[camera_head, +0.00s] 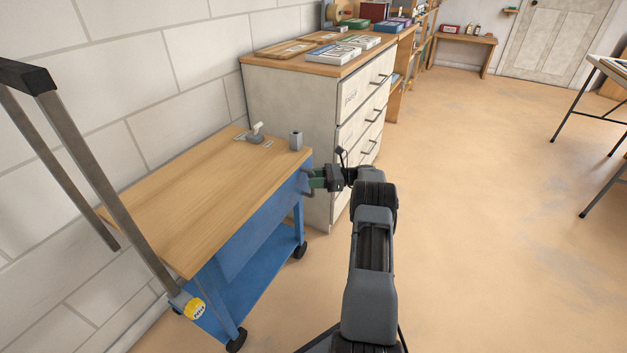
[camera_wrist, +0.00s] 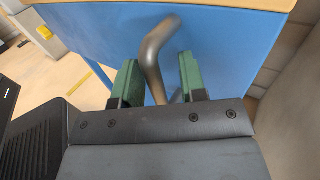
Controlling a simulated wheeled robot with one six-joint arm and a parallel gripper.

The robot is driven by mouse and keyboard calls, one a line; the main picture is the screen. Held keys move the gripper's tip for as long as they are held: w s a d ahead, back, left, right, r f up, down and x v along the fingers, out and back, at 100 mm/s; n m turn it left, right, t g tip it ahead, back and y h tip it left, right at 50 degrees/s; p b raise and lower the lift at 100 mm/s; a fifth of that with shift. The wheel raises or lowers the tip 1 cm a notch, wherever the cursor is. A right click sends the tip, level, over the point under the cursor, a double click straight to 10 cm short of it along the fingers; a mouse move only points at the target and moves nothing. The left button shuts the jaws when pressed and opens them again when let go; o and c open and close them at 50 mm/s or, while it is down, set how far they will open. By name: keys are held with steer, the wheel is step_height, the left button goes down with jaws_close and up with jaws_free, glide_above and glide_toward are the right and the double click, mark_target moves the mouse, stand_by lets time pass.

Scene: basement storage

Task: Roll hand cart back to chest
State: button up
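The hand cart has a wooden top (camera_head: 200,190) and a blue body (camera_head: 262,240) on dark casters. A dark upright push bar (camera_head: 100,180) rises at its near left end. The chest is white with a wooden top (camera_head: 262,60) and several drawers; it stands just beyond the cart along the wall. My gripper (camera_head: 318,178) is at the cart's right end, by a small metal handle. In the wrist view my green fingers (camera_wrist: 160,80) are apart on either side of the bent grey handle (camera_wrist: 153,55), in front of the blue panel. A gap shows between handle and right finger.
A small grey block (camera_head: 296,141) and a clamp-like tool (camera_head: 257,133) lie on the cart top. Boxes (camera_head: 334,53) rest on the chest. A block wall (camera_head: 150,60) borders the left. Open floor (camera_head: 470,200) lies right, with a table (camera_head: 610,70) at its far edge.

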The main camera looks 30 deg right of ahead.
steer(key=shift+a, duration=0.2)
steer(key=b+v, duration=0.6)
steer(key=v, duration=0.7)
steer(key=shift+s+d, duration=0.2)
steer(key=shift+d, duration=0.1)
